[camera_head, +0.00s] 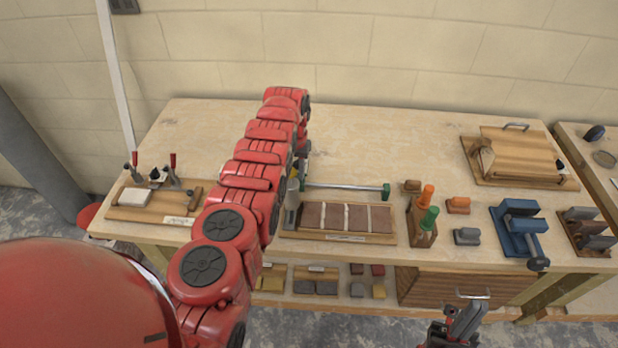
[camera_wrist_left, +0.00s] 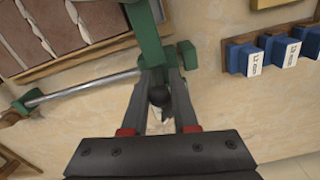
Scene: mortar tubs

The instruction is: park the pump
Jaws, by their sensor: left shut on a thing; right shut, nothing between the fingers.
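My left gripper (camera_wrist_left: 160,85) is shut on a green thing with a dark, rounded end (camera_wrist_left: 158,95). The green part (camera_wrist_left: 146,35) reaches up the left wrist view from between the fingers. I cannot tell for certain that it is the pump. In the head view my red left arm hides most of the gripper and its load. A steel rod with green ends (camera_head: 345,188) lies just beyond the tile board; it also shows in the left wrist view (camera_wrist_left: 85,88), close to the fingers. My right gripper (camera_head: 460,320) is shut and empty, in front of the bench.
The board of brown tiles (camera_head: 345,237) lies by the front edge. A wooden block with orange and green handles (camera_head: 420,225), a blue vise-like tool (camera_head: 518,230) and a wooden case (camera_head: 520,155) stand to the right. The bench's back middle (camera_head: 390,140) is clear. Labelled blue blocks (camera_wrist_left: 285,50) sit beside my left gripper.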

